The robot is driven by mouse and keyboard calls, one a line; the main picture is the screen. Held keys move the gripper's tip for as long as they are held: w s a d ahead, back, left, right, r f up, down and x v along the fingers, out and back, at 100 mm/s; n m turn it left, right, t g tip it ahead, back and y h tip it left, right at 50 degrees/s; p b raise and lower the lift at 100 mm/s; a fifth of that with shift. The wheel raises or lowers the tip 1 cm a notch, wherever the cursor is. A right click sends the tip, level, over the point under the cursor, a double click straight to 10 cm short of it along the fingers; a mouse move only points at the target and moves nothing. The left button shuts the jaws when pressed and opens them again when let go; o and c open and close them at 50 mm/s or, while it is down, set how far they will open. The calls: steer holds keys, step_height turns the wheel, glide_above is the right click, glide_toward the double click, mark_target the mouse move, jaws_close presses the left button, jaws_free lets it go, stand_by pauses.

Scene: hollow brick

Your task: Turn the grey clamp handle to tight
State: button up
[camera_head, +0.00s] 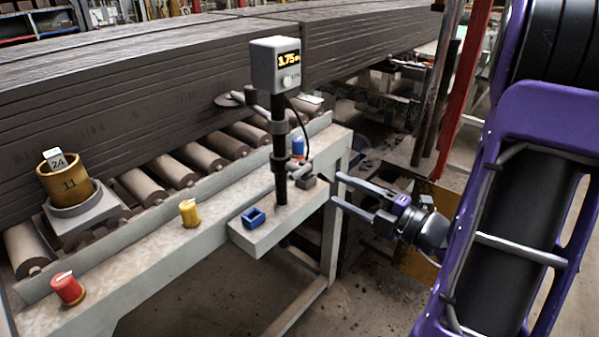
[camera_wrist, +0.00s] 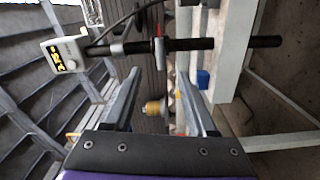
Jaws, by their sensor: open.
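A black upright post (camera_head: 279,190) stands on the pale bench ledge and carries a grey box with a lit display reading about 3.75 (camera_head: 276,66). A grey clamp with a lever-like handle (camera_head: 300,170) sits low on the post; its exact setting is too small to tell. A second grey collar (camera_head: 278,127) with a side arm sits higher up. My gripper (camera_head: 338,188) is open and empty, just right of the post and apart from the clamp. In the wrist view, the post (camera_wrist: 190,44) crosses sideways beyond my open fingers (camera_wrist: 160,72).
A blue open block (camera_head: 253,217), a yellow knob (camera_head: 189,212) and a red knob (camera_head: 67,288) sit on the bench. A blue item (camera_head: 298,146) stands behind the post. Stacked dark slabs (camera_head: 150,90) fill the back.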

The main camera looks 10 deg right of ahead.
mark_target(300, 168)
steer(key=x, duration=1.2)
steer(key=shift+c, duration=0.2)
jaws_close()
